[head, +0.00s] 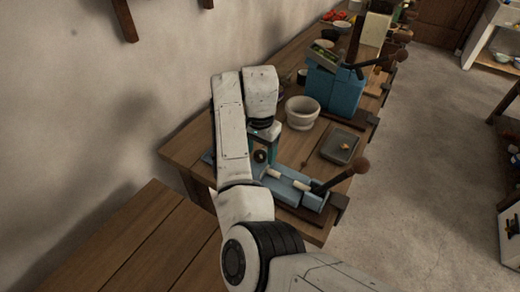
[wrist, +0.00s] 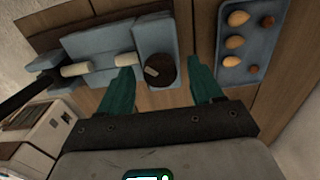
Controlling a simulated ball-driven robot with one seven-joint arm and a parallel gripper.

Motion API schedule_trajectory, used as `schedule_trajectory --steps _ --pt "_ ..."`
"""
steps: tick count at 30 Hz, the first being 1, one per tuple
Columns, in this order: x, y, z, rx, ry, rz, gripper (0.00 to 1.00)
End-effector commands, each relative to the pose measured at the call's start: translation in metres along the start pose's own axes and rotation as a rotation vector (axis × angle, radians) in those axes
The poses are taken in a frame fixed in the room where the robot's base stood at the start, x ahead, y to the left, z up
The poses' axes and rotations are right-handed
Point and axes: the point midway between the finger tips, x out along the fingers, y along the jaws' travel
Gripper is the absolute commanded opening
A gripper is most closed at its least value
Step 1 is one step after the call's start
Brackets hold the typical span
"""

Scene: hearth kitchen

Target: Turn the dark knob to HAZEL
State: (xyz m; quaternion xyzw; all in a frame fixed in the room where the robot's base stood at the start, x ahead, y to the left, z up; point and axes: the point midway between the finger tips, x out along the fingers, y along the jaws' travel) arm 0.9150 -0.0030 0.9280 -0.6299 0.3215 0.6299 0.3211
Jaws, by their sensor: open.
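The dark round knob (wrist: 160,70) sits on a blue-grey block (wrist: 155,37) in the wrist view. A short pale mark lies on its face, left of the middle. I cannot read any lettering around it. My gripper (wrist: 160,63) is open, with one teal finger on each side of the knob and a gap showing on both sides. I cannot tell how high the fingers are above it. In the head view my arm covers much of this spot. The blue device (head: 292,190) with pale rollers stands beside my gripper there.
A blue tray (wrist: 247,15) with several brown nut-like pieces lies right of the gripper in the wrist view. In the head view, a lever with a round brown end (head: 360,165), a pale bowl (head: 301,120) and a grey tray (head: 328,150) are nearby.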

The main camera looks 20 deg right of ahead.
Motion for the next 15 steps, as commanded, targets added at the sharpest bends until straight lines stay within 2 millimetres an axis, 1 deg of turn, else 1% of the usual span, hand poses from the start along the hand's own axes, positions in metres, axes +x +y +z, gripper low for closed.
schedule_trajectory --steps 6,15 --pt "0.0003 -0.0001 0.0001 0.000 0.000 0.000 0.65" --pt "0.0000 -0.0002 0.0001 -0.001 0.000 0.000 0.36"
